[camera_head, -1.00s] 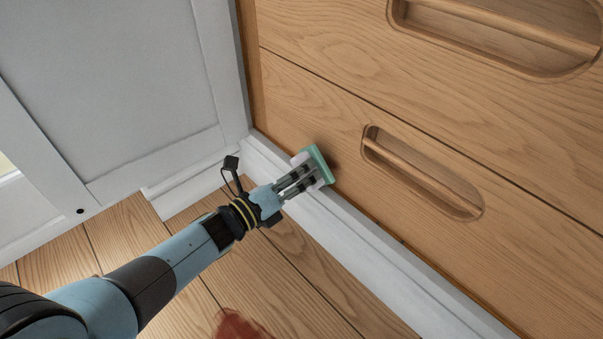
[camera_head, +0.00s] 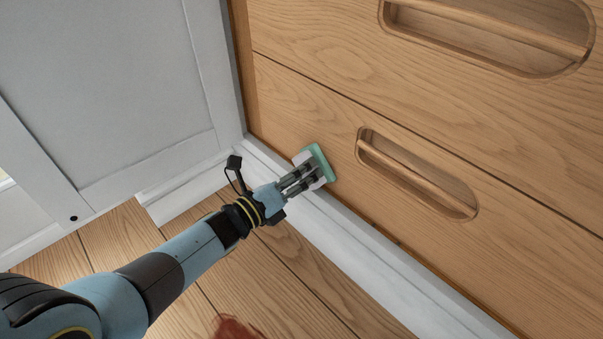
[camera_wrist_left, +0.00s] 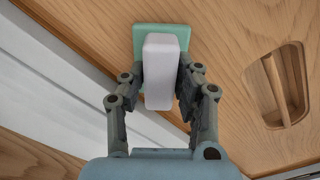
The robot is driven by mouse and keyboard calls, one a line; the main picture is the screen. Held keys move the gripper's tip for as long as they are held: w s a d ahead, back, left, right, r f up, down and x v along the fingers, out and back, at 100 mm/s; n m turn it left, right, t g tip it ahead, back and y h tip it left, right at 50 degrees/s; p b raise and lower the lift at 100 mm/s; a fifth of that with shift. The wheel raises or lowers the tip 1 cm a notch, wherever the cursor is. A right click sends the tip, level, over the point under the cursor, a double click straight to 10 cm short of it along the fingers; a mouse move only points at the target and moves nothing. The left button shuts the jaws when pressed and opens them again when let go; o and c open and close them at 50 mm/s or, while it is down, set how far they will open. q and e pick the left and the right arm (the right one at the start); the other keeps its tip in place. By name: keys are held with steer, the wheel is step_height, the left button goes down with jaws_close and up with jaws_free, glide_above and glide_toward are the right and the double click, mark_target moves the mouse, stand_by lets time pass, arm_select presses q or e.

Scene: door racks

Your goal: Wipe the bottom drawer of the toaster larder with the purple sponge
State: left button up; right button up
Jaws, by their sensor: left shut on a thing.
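The sponge (camera_head: 322,163) is a pale whitish block with a mint-green pad; no clear purple shows. It also shows in the left wrist view (camera_wrist_left: 160,70). My left gripper (camera_head: 304,178) is shut on the pale block. The green pad faces the wooden front of the bottom drawer (camera_head: 520,270) and appears to lie against it, near its lower left part. The sponge is left of the drawer's recessed handle (camera_head: 416,175). In the left wrist view, the fingers (camera_wrist_left: 158,90) flank the block. My right gripper is not in view.
A white plinth (camera_head: 350,255) runs below the drawer. A white panel (camera_head: 110,90) stands at the left, meeting the drawer front at a corner. An upper drawer with a larger recessed handle (camera_head: 490,30) is above. The wooden floor (camera_head: 290,290) has a reddish patch (camera_head: 235,328).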

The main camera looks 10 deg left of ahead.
mark_target(328, 175)
arm_select(q)
steer(key=shift+s+d, duration=0.6)
steer(key=shift+d, duration=0.25)
steer(key=shift+s+d, duration=0.55)
steer(key=shift+d, duration=0.25)
steer(key=shift+w, duration=0.1)
steer(key=shift+w+a+r, duration=0.15)
steer(key=shift+w+a, duration=0.85)
steer(key=shift+a, duration=0.15)
steer(key=shift+w+a, duration=0.35)
steer(key=shift+a, duration=0.05)
jaws_close()
steer(key=shift+r, duration=0.1)
steer(key=v, duration=0.6)
steer(key=shift+f+p, duration=0.2)
steer(key=shift+p, duration=0.2)
steer(key=shift+s, duration=0.15)
